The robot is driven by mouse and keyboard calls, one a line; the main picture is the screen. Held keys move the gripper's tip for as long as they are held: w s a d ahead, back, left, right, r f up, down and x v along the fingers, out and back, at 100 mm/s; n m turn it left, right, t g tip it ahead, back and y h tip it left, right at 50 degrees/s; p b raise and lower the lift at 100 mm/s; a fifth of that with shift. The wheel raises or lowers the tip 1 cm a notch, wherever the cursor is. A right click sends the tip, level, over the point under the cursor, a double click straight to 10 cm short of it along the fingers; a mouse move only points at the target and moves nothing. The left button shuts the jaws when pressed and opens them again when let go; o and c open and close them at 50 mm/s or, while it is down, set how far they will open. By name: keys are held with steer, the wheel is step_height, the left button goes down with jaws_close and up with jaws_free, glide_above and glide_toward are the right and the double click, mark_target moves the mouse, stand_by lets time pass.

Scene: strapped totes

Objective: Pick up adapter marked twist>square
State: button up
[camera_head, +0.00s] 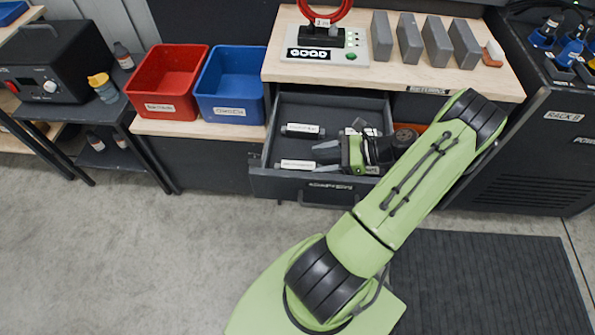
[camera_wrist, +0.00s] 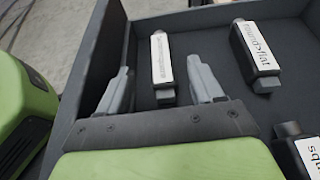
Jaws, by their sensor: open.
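In the wrist view an adapter (camera_wrist: 163,62) with a white label lies on the drawer floor between and just beyond my fingertips; its label is too small to read surely. It appears to be the front-left adapter (camera_head: 297,165) in the head view. A second adapter (camera_wrist: 257,55), its label seeming to end in "flat", lies to its right, at the back left (camera_head: 302,130) in the head view. A third adapter (camera_wrist: 300,150) is cut off at the lower right. My gripper (camera_wrist: 160,78) is open and empty, low over the drawer, its fingers (camera_head: 318,152) pointing left.
The open drawer (camera_head: 315,189) has raised walls close around my gripper. A red bin (camera_head: 160,108) and a blue bin (camera_head: 230,111) stand to the left. Above, the bench top (camera_head: 400,80) holds grey blocks (camera_head: 437,42) and a device marked GOOD (camera_head: 325,48).

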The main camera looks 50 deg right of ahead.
mark_target(297, 165)
steer(key=b+x, duration=0.2)
steer(key=x, duration=0.4)
steer(key=shift+w+a+f, duration=0.1)
steer(key=shift+w+f, duration=0.1)
steer(key=shift+c, duration=0.3)
steer(key=c, duration=1.1)
steer(key=shift+o, duration=0.2)
steer(key=shift+r, duration=0.15)
